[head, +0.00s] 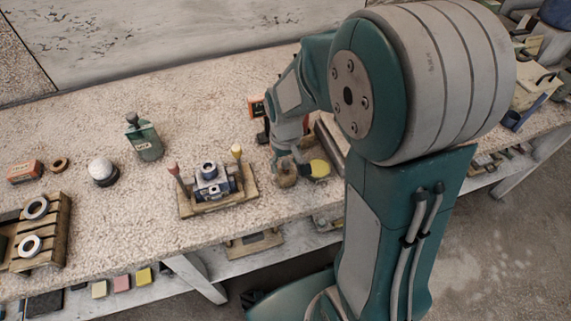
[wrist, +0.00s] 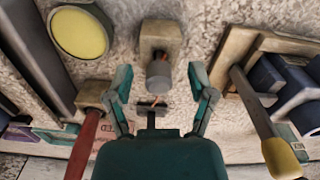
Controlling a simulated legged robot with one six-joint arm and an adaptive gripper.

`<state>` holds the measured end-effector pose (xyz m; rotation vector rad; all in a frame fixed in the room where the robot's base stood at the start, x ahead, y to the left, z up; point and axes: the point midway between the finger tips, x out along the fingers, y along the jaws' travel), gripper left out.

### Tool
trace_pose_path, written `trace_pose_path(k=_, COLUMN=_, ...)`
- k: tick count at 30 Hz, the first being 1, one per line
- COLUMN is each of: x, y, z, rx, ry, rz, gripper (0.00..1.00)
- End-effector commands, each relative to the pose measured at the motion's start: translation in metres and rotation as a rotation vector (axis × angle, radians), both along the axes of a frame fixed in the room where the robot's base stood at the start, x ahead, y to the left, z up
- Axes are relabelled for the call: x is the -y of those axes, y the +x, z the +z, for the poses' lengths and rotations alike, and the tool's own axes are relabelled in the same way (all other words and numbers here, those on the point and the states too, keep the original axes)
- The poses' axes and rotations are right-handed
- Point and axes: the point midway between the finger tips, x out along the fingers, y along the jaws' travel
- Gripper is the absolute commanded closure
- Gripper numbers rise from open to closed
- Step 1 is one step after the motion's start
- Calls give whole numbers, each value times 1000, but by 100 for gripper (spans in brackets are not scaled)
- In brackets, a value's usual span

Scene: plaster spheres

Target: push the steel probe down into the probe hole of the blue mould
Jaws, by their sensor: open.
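My gripper (wrist: 160,82) is open in the wrist view, its two fingers apart on either side of a dark grey cylinder (wrist: 158,70). The cylinder looks like the steel probe and stands at a pale wooden block (wrist: 160,36). I cannot tell whether either finger touches it. In the head view my gripper (head: 287,160) is low over the bench, right of the blue mould. The blue mould (head: 209,187) sits in a wooden frame between a red-handled and a yellow-handled clamp. Part of it shows at the right of the wrist view (wrist: 298,84). I cannot make out the probe hole.
The yellow clamp handle (wrist: 281,157) and a red-handled tool (wrist: 85,145) flank my gripper. A yellow disc (head: 319,168) lies close to its right in the head view. The bench front is mostly clear.

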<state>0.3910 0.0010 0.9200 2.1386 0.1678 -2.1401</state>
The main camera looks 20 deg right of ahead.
Motion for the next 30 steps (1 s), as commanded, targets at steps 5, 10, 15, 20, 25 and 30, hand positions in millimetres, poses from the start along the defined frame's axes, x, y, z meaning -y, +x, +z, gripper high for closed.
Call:
trace_pose_path(k=5, x=0, y=0, z=0, rx=0, ry=0, rz=0, gripper=38)
trace_pose_path(k=10, x=0, y=0, z=0, rx=0, ry=0, rz=0, gripper=100)
trace_pose_path(k=15, x=0, y=0, z=0, rx=-1, ry=0, rz=0, gripper=100)
trace_pose_path(k=20, x=0, y=0, z=0, rx=-1, ry=0, rz=0, gripper=100)
trace_pose_path(k=25, x=0, y=0, z=4, rx=-1, ry=0, rz=0, gripper=100)
trace_pose_path(k=30, x=0, y=2, z=15, rx=2, ry=0, rz=0, gripper=100)
